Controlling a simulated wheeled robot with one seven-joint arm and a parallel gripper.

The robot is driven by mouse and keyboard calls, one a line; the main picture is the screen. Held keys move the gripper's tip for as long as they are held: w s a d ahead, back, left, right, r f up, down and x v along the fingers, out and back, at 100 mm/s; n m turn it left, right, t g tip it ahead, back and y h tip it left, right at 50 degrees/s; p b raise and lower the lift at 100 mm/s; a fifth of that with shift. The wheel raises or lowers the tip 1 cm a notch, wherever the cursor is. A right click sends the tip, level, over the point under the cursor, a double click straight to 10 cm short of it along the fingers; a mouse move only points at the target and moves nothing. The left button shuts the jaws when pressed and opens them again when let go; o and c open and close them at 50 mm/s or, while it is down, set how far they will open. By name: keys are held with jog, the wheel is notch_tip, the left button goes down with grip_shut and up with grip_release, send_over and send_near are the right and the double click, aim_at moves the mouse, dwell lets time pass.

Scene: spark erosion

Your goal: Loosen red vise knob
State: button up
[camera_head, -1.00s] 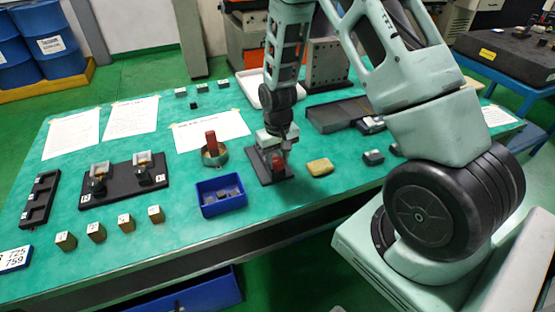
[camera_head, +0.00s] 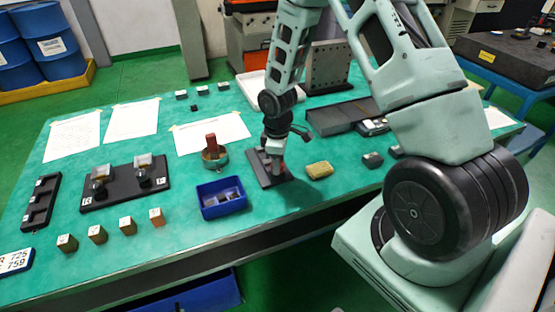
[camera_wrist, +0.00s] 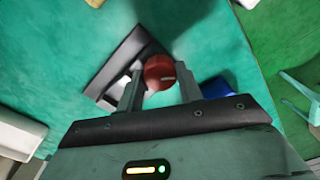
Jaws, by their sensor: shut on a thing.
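The red vise knob (camera_wrist: 160,72) sits between the two finger tips of my gripper (camera_wrist: 160,84) in the wrist view. My gripper is shut on it. The vise's black base plate (camera_wrist: 117,66) shows behind the fingers, with a pale metal part beside the left finger. In the head view my gripper (camera_head: 276,165) reaches down to the vise base plate (camera_head: 260,172) on the green table. There my gripper mostly hides the knob.
A blue bin (camera_head: 221,209) with small parts stands left of the vise, and a round dish with a red handle (camera_head: 212,153) is behind it. A yellow block (camera_head: 319,170) lies close on the right. A dark tray (camera_head: 342,116) is behind.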

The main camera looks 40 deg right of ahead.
jog(key=n+p, duration=0.1)
jog(key=n, duration=0.3)
jog(key=shift+r+n, duration=0.1)
jog(key=shift+n, duration=0.2)
jog(key=shift+n+p, duration=0.8)
jog(key=shift+n, duration=0.8)
jog(key=o, duration=1)
notch_tip(320, 180, up, 17)
jog(key=shift+r, duration=0.15)
